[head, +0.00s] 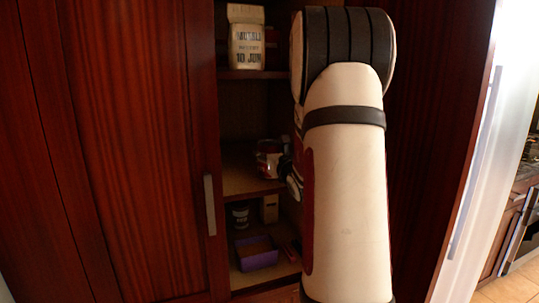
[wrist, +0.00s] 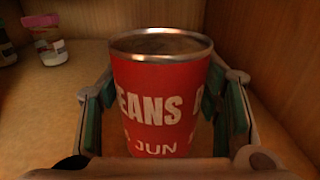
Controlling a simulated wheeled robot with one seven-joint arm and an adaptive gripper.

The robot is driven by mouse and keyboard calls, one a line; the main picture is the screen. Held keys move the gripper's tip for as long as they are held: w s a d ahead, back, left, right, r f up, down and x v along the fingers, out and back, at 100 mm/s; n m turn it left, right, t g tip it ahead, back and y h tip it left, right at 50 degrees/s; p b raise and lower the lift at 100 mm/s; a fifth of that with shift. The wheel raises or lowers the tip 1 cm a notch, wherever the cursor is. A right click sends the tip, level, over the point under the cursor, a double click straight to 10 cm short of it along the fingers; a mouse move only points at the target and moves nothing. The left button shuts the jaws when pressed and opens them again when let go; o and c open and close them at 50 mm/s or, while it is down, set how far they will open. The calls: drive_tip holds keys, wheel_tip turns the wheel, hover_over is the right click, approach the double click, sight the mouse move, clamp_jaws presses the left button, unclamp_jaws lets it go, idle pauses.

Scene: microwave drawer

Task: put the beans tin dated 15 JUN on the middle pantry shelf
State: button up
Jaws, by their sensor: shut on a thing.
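A red beans tin (wrist: 160,100) with a bare metal rim fills the middle of the wrist view. Its label reads part of "BEANS" and "JUN"; the day number is cut off at the left and cannot be read. My gripper (wrist: 163,108) is shut on the tin, with one finger on each side. In the head view the tin (head: 268,147) is inside the pantry, at the middle pantry shelf (head: 240,184). The tin's base is hidden, so I cannot tell whether it touches the shelf. My arm covers the right part of the opening.
A muesli packet (head: 246,45) marked 10 JUN stands on the shelf above. A purple bin (head: 256,254), a small tin (head: 240,216) and a carton (head: 269,208) are below. A white and pink jar (wrist: 46,35) stands left of the tin, apart. A cabinet wall is close on the right.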

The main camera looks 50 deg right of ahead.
drive_tip(key=shift+f, duration=0.15)
drive_tip(key=o, duration=1.7)
drive_tip(key=shift+f, duration=0.1)
drive_tip(key=shift+s, duration=0.1)
drive_tip(key=v, duration=1.1)
drive_tip(key=shift+s+a, duration=0.2)
drive_tip(key=shift+s, duration=0.15)
drive_tip(key=shift+s, duration=0.1)
